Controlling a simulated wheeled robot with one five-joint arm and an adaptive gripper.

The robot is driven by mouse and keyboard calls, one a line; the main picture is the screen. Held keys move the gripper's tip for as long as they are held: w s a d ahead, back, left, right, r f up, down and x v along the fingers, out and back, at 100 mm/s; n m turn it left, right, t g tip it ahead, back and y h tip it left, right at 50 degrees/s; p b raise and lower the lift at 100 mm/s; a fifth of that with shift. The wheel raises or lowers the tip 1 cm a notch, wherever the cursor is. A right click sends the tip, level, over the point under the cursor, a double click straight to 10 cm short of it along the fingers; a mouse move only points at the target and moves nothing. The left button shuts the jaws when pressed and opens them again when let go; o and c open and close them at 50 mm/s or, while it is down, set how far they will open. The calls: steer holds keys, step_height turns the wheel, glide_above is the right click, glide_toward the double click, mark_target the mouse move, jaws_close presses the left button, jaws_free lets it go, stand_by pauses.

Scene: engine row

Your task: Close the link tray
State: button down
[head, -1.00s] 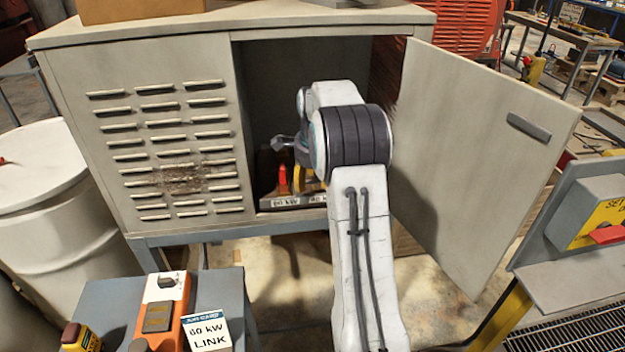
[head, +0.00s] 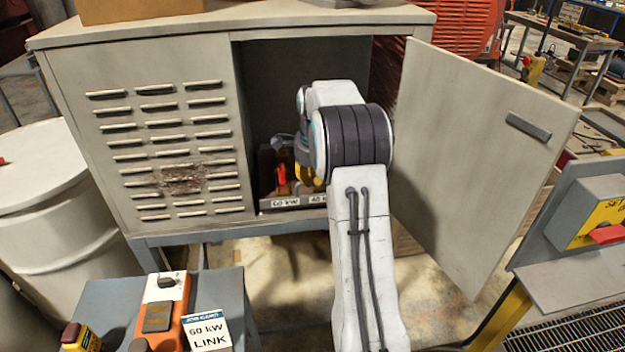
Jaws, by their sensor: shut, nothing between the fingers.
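The link tray (head: 264,204) is low inside the open cabinet, with "60 kW" and partly hidden "40 kW" labels on its front edge. A red upright piece (head: 281,176) stands above the 60 kW label, and a yellow piece shows beside my arm. My gripper (head: 299,158) reaches into the cabinet above the tray's front. It is shut, with nothing seen held. My arm covers most of it, the fingertips and the right part of the tray, so I cannot tell whether it touches the tray.
The cabinet's right door (head: 470,160) stands wide open; its louvred left panel (head: 165,150) is closed. A stand with an orange device (head: 163,310) and a "60 kW LINK" card (head: 207,332) is at front left.

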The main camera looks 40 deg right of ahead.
steer(key=shift+w+d+p, duration=0.1)
steer(key=shift+w+p, duration=0.2)
steer(key=shift+p, duration=0.4)
steer(key=w+p, duration=0.1)
steer(key=w+d+p, duration=0.1)
steer(key=shift+w+d+f, duration=0.1)
steer(key=shift+w+d, duration=0.1)
steer(key=shift+w, duration=0.2)
steer(key=shift+w+d+f, duration=0.1)
steer(key=shift+w+f, duration=0.1)
steer(key=c, duration=1.9)
jaws_free()
steer(key=o, duration=0.4)
steer(key=shift+w, duration=0.15)
steer(key=o, duration=0.4)
steer(key=shift+r, duration=0.1)
steer(key=shift+r, duration=0.1)
steer(key=v, duration=1.1)
steer(key=shift+r, duration=0.4)
